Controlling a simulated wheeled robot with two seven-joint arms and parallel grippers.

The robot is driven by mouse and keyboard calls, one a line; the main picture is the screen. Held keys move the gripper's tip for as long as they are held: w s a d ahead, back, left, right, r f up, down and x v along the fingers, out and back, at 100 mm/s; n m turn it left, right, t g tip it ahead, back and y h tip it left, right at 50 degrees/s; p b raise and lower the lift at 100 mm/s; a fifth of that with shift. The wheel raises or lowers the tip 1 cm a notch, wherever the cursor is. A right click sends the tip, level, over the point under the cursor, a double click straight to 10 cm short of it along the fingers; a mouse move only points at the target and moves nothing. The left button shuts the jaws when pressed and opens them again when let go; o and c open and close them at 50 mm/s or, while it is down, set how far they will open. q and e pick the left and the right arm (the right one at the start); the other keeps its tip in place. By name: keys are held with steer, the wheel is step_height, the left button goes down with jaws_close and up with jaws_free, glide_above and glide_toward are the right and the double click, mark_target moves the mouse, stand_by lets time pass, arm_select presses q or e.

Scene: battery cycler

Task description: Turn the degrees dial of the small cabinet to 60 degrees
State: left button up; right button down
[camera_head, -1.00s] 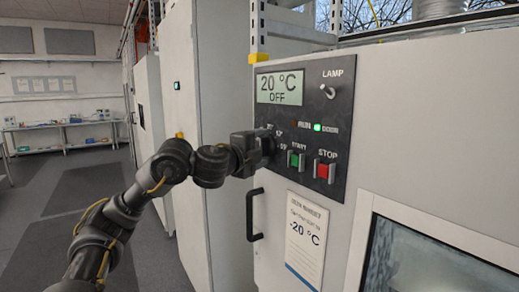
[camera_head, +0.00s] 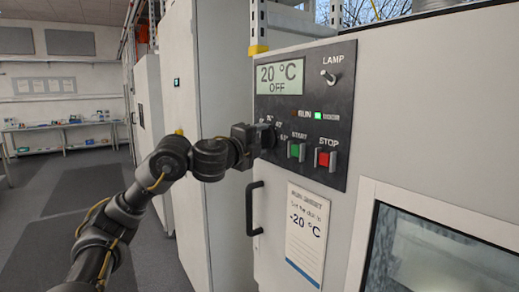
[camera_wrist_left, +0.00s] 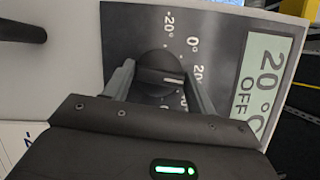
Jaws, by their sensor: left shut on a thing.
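The black degrees dial (camera_wrist_left: 158,66) shows in the left wrist view on the dark control panel. Its white pointer line points to the 20° mark. My left gripper (camera_wrist_left: 160,76) is shut on the dial, one finger on each side of it. In the head view my left gripper (camera_head: 264,139) is at the panel's left side and hides the dial. The panel's display (camera_head: 279,77) reads 20 °C, OFF. My right gripper does not show.
A green START button (camera_head: 296,150), a red STOP button (camera_head: 325,158) and a lamp switch (camera_head: 329,77) are right of the gripper. A door handle (camera_head: 255,209) is below. A run sheet (camera_head: 306,236) on the door reads -20 °C. A glass window (camera_head: 435,255) is at lower right.

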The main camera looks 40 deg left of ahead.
arm_select(q)
steer(key=m+t+h+b, duration=0.1)
steer(key=m+b, duration=0.2)
steer(key=b, duration=0.1)
steer(key=m+t+h+b, duration=0.1)
steer(key=m+b, duration=0.2)
steer(key=f+m+t+b, duration=0.1)
steer(key=m+b, duration=0.2)
steer(key=b, duration=0.1)
steer(key=shift+a+h+b, duration=0.1)
steer(key=shift+h+b, duration=0.2)
steer(key=shift+h, duration=0.1)
steer(key=shift+c, duration=0.5)
steer(key=m+h+b, duration=0.1)
steer(key=m, duration=0.2)
steer(key=shift+r+m, duration=0.1)
steer(key=shift+m, duration=0.3)
steer(key=shift+w+a+m+t+h+b, duration=0.15)
steer(key=shift+m+h+b, duration=0.2)
steer(key=shift+m+h, duration=0.6)
steer(key=shift+s+d+m+t+h+b, duration=0.15)
steer(key=shift+m+h+b, duration=0.25)
steer(key=shift+m, duration=0.95)
steer(key=shift+w+a+r+m+h, duration=0.1)
steer(key=shift+m+h, duration=0.15)
steer(key=shift+m, duration=0.05)
steer(key=o, duration=1)
